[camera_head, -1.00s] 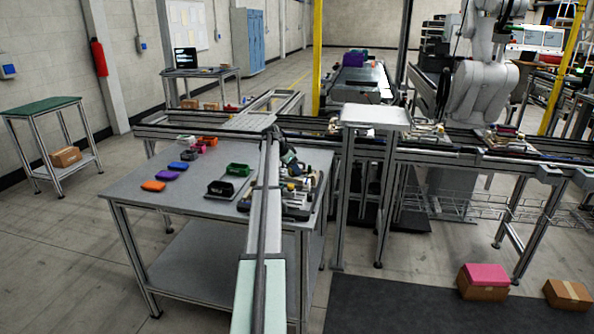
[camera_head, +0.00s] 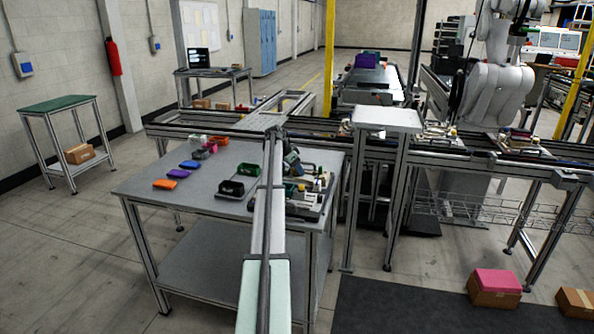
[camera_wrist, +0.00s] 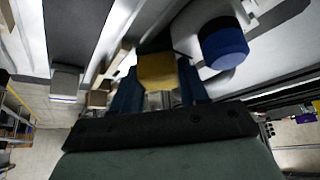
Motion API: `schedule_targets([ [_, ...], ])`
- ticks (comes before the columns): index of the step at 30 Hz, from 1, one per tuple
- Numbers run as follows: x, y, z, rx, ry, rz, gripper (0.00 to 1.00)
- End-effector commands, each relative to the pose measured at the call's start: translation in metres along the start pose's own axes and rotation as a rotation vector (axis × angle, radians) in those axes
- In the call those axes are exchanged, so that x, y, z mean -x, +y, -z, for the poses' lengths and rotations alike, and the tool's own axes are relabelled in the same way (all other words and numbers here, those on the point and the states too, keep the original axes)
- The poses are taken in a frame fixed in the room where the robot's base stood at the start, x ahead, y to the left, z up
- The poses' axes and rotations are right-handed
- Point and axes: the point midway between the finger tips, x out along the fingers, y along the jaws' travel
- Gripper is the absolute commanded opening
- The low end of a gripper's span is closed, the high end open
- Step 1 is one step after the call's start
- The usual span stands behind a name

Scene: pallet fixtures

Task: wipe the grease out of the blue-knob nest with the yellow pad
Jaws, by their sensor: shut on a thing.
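In the wrist view the yellow pad (camera_wrist: 157,70) sits between the two blue fingers of my gripper (camera_wrist: 160,92), which is shut on it. A blue knob (camera_wrist: 222,42) stands on a pale round-edged part just right of the pad. The nest itself and any grease in it cannot be made out. In the head view my gripper (camera_head: 292,160) is small and dark over the pallet fixture (camera_head: 308,205) at the right side of the grey table. My arm hides part of the fixture, and the pad cannot be picked out there.
The grey table (camera_head: 150,190) holds an orange block (camera_head: 165,184), a purple block (camera_head: 179,173), a blue block (camera_head: 190,164), a black bin (camera_head: 230,189) and a green bin (camera_head: 246,169) left of my arm. A conveyor frame runs behind. The table's front left is clear.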

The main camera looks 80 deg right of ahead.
Motion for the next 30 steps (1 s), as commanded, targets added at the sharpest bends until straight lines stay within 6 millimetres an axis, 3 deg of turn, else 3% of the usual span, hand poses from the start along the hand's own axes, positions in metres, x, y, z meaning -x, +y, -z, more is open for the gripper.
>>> schedule_targets([
  [21,0.048,0.0,0.027,0.0,0.0,0.0,0.19],
  [30,0.05,0.0,0.029,0.0,0.0,0.0,0.19],
])
